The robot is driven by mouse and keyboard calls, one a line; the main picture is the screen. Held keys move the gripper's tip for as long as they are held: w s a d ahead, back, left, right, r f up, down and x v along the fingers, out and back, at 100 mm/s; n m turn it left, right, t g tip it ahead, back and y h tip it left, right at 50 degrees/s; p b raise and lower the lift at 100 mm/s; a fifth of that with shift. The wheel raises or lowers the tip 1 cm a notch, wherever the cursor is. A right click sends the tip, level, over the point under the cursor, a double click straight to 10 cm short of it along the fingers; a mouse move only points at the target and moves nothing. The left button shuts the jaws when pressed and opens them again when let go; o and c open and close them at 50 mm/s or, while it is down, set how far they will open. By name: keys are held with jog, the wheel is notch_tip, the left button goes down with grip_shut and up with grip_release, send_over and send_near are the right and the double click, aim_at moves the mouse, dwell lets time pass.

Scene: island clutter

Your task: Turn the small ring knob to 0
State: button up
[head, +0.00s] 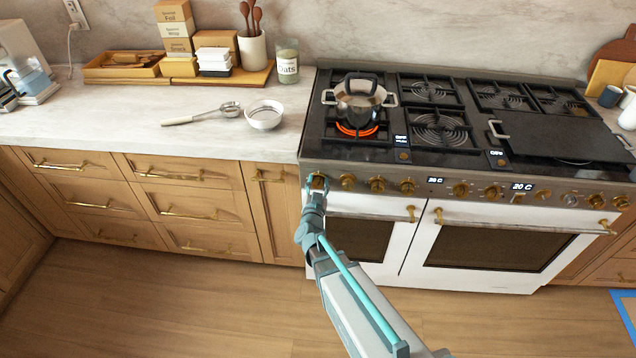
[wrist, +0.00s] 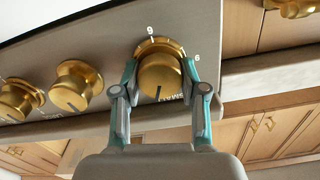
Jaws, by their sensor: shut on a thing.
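The small ring knob (wrist: 160,76) is a round gold knob at the left end of the stove's front panel. In the wrist view my gripper (wrist: 160,68) has one finger on each side of it and is shut on it. A dark line on the knob points toward the bottom of the wrist picture. The figures 9 and 6 show on the dial around it, with part of a label; I see no 0. In the head view my gripper (head: 317,183) reaches up to this knob from below and partly covers it.
More gold knobs (head: 348,182) line the panel to the right. A steel pot (head: 359,100) stands over a glowing orange burner (head: 356,130) at the left. White oven doors with gold handles (head: 411,214) are below.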

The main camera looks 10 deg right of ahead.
jog(key=shift+n+p, duration=1)
jog(key=shift+n, duration=1.3)
jog(key=o, duration=1.1)
jog(key=shift+o, duration=0.2)
jog(key=shift+a, duration=0.1)
jog(key=v, duration=1.2)
